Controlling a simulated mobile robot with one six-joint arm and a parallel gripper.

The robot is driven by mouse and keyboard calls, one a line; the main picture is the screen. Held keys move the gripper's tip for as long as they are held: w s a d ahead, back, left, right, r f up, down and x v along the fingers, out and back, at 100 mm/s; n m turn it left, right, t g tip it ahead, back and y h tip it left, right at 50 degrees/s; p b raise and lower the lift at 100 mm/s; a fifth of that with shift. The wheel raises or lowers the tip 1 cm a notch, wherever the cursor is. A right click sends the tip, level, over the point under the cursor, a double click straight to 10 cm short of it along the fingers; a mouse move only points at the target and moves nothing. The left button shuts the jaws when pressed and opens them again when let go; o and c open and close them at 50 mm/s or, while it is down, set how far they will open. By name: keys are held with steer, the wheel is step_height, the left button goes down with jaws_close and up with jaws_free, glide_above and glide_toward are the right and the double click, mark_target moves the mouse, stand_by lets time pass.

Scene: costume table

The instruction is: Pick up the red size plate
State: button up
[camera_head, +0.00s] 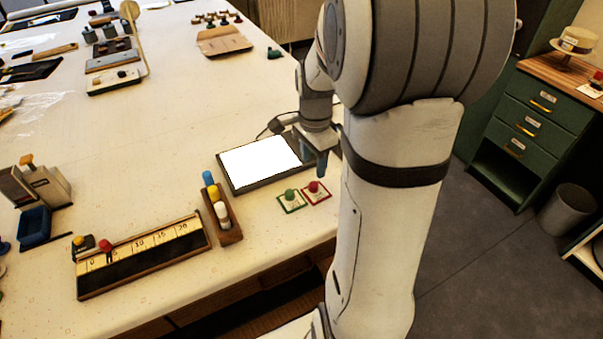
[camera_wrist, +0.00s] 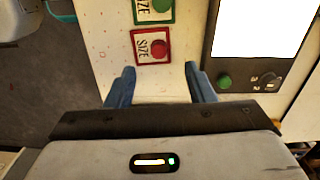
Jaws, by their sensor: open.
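The red size plate (camera_head: 315,192) lies flat near the table's front right edge, a white card with a red border and a red round knob. In the wrist view the red size plate (camera_wrist: 143,47) lies just beyond the fingertips, roughly between them. A similar green size plate (camera_head: 291,201) lies beside it, and it also shows in the wrist view (camera_wrist: 160,10). My gripper (camera_wrist: 160,78) is open and empty, its two blue fingers apart. In the head view my gripper (camera_head: 321,165) is above the table, partly hidden by my arm.
A lit light pad (camera_head: 223,177) lies close to the plates. A wooden holder with coloured pegs (camera_head: 233,237) and a numbered ruler rack (camera_head: 140,270) stand to the left. Green drawers (camera_head: 540,110) and a bin (camera_head: 568,210) stand off the table at right.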

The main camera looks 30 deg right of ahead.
mark_target(314, 184)
step_height(314, 184, down, 7)
steer(key=shift+s+d+f+p, duration=0.1)
steer(key=shift+d+f+p, duration=0.1)
steer(key=shift+p, duration=0.25)
steer(key=c, duration=1.1)
